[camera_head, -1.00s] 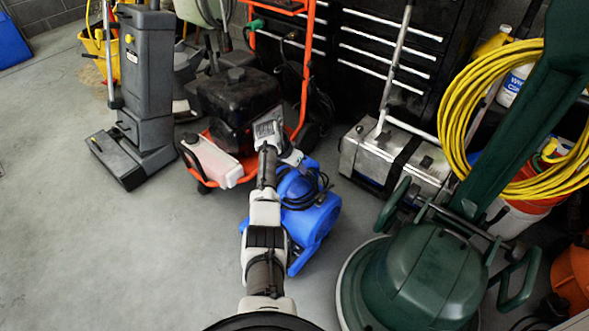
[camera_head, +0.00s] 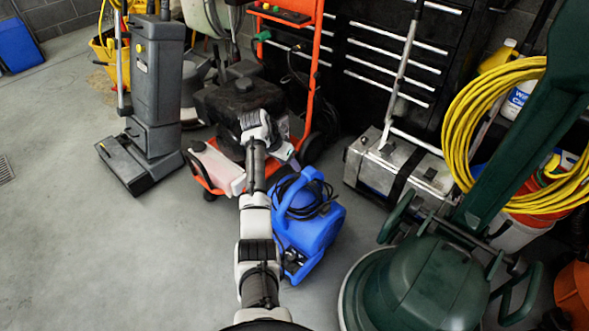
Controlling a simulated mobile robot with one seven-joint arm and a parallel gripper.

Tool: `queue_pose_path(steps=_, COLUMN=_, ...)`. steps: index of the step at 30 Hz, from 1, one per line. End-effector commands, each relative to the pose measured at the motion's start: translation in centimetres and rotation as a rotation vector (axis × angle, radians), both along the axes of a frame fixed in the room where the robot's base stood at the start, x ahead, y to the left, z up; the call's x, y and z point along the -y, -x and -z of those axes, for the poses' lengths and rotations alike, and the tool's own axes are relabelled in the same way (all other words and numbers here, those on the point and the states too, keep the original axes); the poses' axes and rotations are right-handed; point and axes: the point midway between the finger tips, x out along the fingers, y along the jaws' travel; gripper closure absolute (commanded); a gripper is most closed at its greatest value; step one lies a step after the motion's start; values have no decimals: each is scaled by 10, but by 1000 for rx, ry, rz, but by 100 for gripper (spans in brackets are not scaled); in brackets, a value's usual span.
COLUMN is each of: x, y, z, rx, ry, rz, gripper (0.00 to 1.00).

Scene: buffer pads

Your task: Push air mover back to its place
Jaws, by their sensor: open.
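The blue air mover (camera_head: 318,235) stands on the grey floor in the middle of the head view, with a dark cord coiled on its top under its handle. My arm reaches forward from the bottom centre, passing just left of the air mover and hiding part of its left edge. My gripper (camera_head: 272,145) is at the far end of the arm, beyond the air mover and in front of the orange-framed machine. Its fingers are small and hard to make out. I cannot tell whether the gripper or arm touches anything.
An orange-framed machine (camera_head: 240,100) stands behind the air mover. A grey upright floor machine (camera_head: 157,90) is at left, a metal box machine (camera_head: 415,178) at right. A green floor polisher (camera_head: 425,285) stands front right, near a yellow coiled cord (camera_head: 470,140).

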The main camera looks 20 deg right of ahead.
Motion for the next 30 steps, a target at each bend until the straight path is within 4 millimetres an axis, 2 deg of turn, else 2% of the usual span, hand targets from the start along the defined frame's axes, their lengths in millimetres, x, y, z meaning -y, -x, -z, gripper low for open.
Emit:
queue_pose_path(steps=3, x=-6, y=1, z=-16, rx=1, ry=1, rz=0, gripper=51)
queue_pose_path(steps=7, x=-10, y=2, z=-23, rx=0, ry=1, rz=1, gripper=51)
queue_pose_path(steps=24, x=-13, y=-1, z=-28, rx=13, ry=5, rz=-11, gripper=51)
queue_pose_path(steps=26, x=-21, y=-8, z=-37, rx=45, ry=14, rz=-43, gripper=51)
queue_pose_path(steps=29, x=-46, y=-32, z=-67, rx=161, ry=48, rz=-154, gripper=51)
queue_pose_path(steps=30, x=-62, y=-43, z=-84, rx=224, ry=66, rz=-215, gripper=51)
